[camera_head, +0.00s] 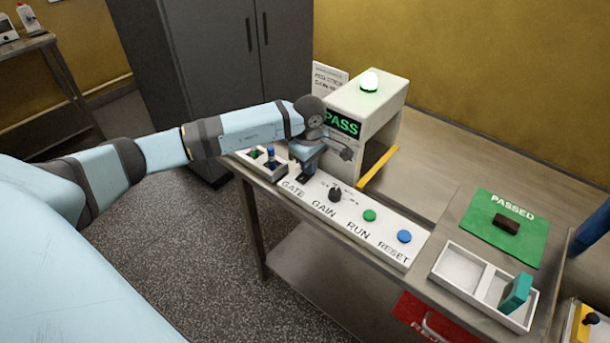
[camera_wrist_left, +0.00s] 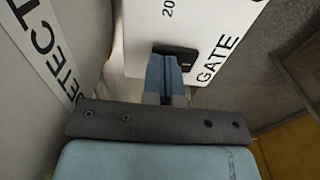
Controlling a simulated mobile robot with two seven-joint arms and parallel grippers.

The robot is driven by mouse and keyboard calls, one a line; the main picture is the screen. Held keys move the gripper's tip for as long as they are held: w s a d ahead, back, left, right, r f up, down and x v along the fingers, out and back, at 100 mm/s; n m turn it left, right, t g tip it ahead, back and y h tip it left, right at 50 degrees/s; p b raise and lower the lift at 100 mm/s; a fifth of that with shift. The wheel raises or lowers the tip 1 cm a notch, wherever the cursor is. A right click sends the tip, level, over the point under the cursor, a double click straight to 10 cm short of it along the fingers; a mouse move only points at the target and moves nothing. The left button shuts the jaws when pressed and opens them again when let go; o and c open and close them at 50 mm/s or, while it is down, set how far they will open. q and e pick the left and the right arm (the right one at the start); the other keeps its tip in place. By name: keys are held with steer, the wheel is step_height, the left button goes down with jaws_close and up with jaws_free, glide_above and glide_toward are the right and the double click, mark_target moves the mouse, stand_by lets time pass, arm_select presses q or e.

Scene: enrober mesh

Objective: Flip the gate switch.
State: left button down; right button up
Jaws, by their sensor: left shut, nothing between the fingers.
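The control panel (camera_head: 378,237) is a white strip along the table's front edge, labelled GATE, GAIN, RUN and RESET. My right gripper is not in view.
The detector (camera_head: 368,101) stands behind the panel, with a PASS screen and a lit green lamp (camera_head: 369,81). The GAIN knob (camera_head: 335,194), green RUN button (camera_head: 369,215) and blue RESET button (camera_head: 404,236) are right of GATE. A green PASSED mat (camera_head: 482,220) bears a brown bar.

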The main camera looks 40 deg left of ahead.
arm_select(q)
steer(key=shift+f, duration=0.2)
steer(key=shift+r+p, duration=1.5)
steer(key=shift+r, duration=2.05)
